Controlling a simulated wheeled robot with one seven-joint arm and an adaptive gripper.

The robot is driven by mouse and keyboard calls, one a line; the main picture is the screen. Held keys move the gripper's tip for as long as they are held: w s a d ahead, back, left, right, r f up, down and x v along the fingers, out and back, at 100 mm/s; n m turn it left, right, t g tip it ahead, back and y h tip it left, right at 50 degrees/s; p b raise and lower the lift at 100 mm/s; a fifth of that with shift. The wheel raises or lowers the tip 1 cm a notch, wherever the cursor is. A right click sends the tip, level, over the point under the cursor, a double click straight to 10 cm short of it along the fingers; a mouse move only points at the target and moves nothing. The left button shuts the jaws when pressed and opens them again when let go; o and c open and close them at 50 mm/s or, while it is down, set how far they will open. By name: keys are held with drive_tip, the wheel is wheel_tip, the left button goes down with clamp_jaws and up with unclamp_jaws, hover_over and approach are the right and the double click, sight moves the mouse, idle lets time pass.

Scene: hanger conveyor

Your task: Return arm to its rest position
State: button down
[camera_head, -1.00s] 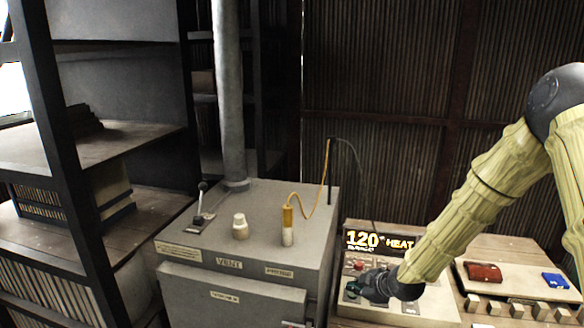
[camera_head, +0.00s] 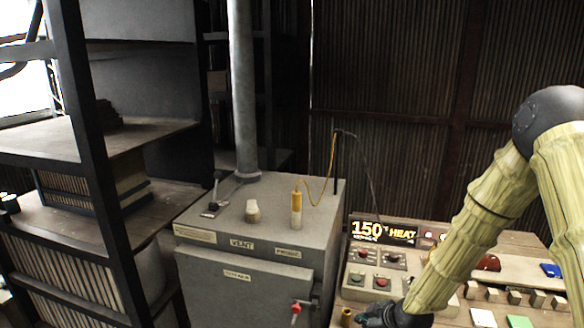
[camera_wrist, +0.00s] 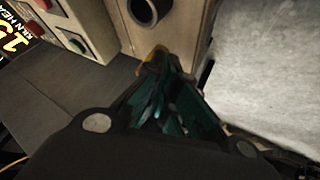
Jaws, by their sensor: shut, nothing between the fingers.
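My gripper (camera_head: 378,316) is low at the bottom of the head view, in front of the control panel's front edge. Its teal fingers also show in the wrist view (camera_wrist: 172,105); they are shut and hold nothing. My arm in its yellow sleeve comes down from the right. In the wrist view a dark round button (camera_wrist: 143,12) sits just beyond the fingertips. A small brass-coloured piece (camera_head: 346,317) stands beside the gripper; whether they touch cannot be told.
A grey kiln-like cabinet (camera_head: 245,262) labelled VENT stands left of the panel, with a lever, a white knob and a yellow probe on top. Shelves (camera_head: 90,150) fill the left. Small blocks, a red piece and a blue piece (camera_head: 551,270) lie right.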

drive_tip(key=s+a+f+m+g+b, duration=0.1)
drive_tip(key=s+f+m+g+b, duration=0.15)
drive_tip(key=s+f, duration=0.85)
drive_tip(key=s+f+m+g+h+b, duration=0.1)
drive_tip(key=s+f+m, duration=0.2)
drive_tip(key=s, duration=0.7)
drive_tip(key=s+d+f+m+g+h+b, duration=0.1)
drive_tip(key=s+f+m+g+b, duration=0.1)
drive_tip(key=s+f, duration=0.5)
drive_tip(key=s+d+f+m+g+h+b, duration=0.1)
drive_tip(key=s+f+m, duration=0.4)
drive_tip(key=s, duration=0.9)
drive_tip(key=shift+s+d+g+h, duration=0.15)
drive_tip(key=shift+s+g+h, duration=0.15)
drive_tip(key=shift+g, duration=0.05)
drive_tip(key=shift+r, duration=0.1)
